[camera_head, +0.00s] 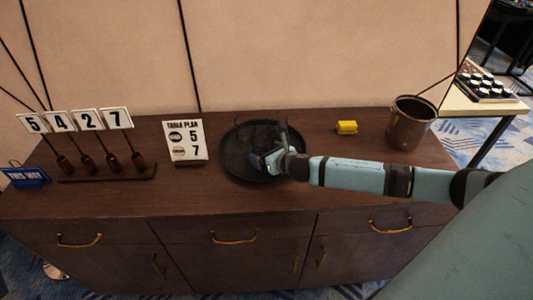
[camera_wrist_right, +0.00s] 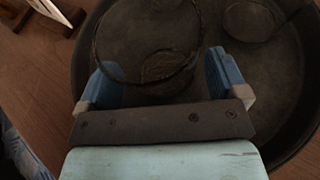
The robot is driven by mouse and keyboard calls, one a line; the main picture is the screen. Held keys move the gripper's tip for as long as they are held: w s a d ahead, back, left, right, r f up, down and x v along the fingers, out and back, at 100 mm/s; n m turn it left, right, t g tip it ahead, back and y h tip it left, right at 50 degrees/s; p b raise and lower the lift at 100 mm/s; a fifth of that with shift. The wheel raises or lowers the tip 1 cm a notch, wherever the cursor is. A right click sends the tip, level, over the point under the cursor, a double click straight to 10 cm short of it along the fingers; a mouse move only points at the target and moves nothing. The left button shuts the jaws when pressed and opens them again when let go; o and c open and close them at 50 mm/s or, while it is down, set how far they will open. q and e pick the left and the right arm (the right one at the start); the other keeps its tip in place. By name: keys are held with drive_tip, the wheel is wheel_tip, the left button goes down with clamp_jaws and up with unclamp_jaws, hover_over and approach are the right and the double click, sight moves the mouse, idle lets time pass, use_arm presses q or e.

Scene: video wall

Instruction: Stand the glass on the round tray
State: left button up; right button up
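The round tray (camera_head: 232,170) is dark and lies on the brown sideboard; its rim also shows in the right wrist view (camera_wrist_right: 297,120). A clear glass (camera_wrist_right: 148,45) is between the two fingers of my right gripper (camera_wrist_right: 163,80), over the tray. In the head view my right gripper (camera_head: 272,158) reaches in from the right, low over the tray. Whether the glass base touches the tray is hard to see. My left gripper is out of view.
Another faint round glass-like outline (camera_wrist_right: 248,20) shows on the tray. A table plan card (camera_head: 185,140) stands left of the tray, number cards on a stand (camera_head: 105,170) farther left.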

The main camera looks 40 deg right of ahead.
drive_tip(key=shift+r, duration=0.2)
drive_tip(key=v, duration=1.2)
